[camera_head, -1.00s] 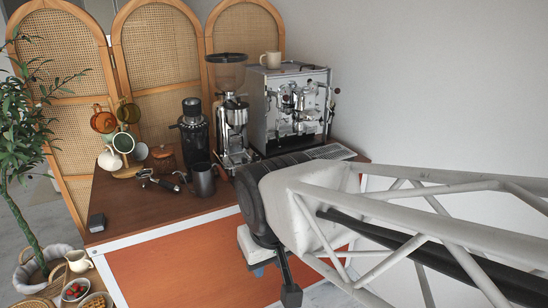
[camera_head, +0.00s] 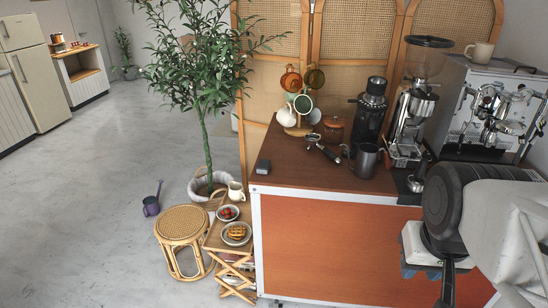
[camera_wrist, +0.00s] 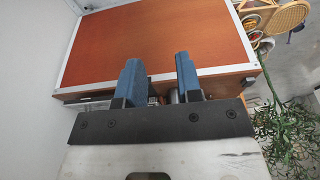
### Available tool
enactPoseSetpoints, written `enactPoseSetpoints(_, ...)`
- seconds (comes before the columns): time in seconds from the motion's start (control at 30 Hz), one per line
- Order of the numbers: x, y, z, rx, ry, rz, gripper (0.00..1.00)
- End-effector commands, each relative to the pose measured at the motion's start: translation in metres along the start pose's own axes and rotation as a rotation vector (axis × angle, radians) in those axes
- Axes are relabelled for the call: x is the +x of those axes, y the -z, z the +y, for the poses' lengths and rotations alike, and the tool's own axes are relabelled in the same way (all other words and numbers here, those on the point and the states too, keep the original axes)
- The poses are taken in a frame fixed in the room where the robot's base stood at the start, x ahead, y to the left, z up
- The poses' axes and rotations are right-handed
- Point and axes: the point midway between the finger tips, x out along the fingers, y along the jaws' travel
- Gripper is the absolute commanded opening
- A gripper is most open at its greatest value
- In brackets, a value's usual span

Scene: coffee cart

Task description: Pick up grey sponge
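A small grey block (camera_head: 263,167), which looks like the grey sponge, lies on the brown cart top (camera_head: 300,178) at its front left corner. My gripper (camera_wrist: 158,68) shows in the wrist view with two blue fingers apart and nothing between them. In the head view my gripper is at the lower right, in front of the cart's orange front panel, below the top and well to the right of the block. Its fingers are mostly hidden there.
A portafilter (camera_head: 322,149), metal pitcher (camera_head: 366,160), mug tree, grinders and espresso machine (camera_head: 490,110) stand behind and right of the block. A folding side table with plates, a rattan stool (camera_head: 182,223) and a plant (camera_head: 207,130) stand left. Floor further left is open.

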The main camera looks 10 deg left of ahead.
Motion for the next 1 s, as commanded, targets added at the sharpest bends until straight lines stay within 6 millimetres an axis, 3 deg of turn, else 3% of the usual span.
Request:
enactPoseSetpoints(0.2,0.0,0.0,0.0,0.0,0.0,0.0,0.36)
enactPoseSetpoints(0.63,0.0,0.0,0.0,0.0,0.0,0.0,1.0)
enactPoseSetpoints(1.0,-0.0012,0.0059,-0.0012,-0.012,0.001,-0.002,1.0)
